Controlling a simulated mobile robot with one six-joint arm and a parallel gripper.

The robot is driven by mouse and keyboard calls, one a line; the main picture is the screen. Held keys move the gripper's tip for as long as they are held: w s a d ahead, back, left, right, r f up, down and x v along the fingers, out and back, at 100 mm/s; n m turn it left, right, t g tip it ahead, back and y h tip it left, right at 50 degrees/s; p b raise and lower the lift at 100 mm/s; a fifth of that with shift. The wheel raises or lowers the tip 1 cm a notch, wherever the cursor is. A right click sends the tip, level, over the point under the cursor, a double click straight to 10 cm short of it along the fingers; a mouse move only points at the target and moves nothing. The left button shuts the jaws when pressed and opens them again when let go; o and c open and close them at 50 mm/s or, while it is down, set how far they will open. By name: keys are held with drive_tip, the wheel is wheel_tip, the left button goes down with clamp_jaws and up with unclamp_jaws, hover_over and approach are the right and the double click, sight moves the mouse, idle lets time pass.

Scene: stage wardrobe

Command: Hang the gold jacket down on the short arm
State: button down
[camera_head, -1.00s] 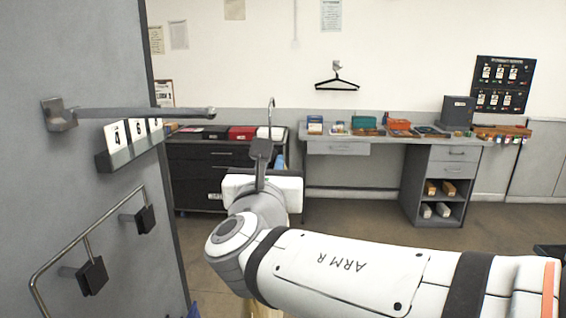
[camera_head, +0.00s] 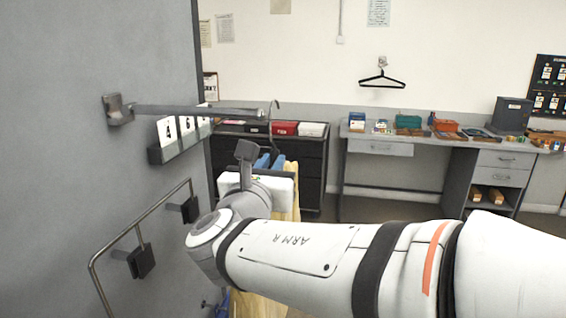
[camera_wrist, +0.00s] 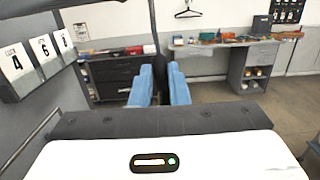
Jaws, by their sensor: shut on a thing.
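The short arm (camera_head: 190,110) is a grey rod standing out from the grey panel at left in the head view. My gripper (camera_head: 268,160) has blue fingers, which also show in the wrist view (camera_wrist: 161,85). They are shut on the dark neck of a hanger (camera_wrist: 153,35). The hanger's hook (camera_head: 276,115) rises just right of the rod's tip in the head view; I cannot tell whether they touch or differ in depth. The gold jacket (camera_head: 262,303) hangs below my gripper, mostly hidden behind my arm.
The panel (camera_head: 90,50) carries a numbered card holder (camera_head: 180,145) under the rod and a lower bent rail (camera_head: 140,225) with black pads. A dark drawer cabinet (camera_head: 312,165) and a grey desk (camera_head: 430,150) stand behind. An empty black hanger (camera_head: 382,80) hangs on the wall.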

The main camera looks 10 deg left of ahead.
drive_tip(key=shift+w+a+f+p, duration=0.1)
drive_tip(key=shift+a+f+p, duration=0.1)
drive_tip(key=shift+a, duration=1.15)
drive_tip(key=shift+w+a+f+p, duration=0.1)
drive_tip(key=shift+a+f, duration=0.05)
drive_tip(key=shift+a, duration=1.2)
drive_tip(key=c, duration=1.3)
unclamp_jaws()
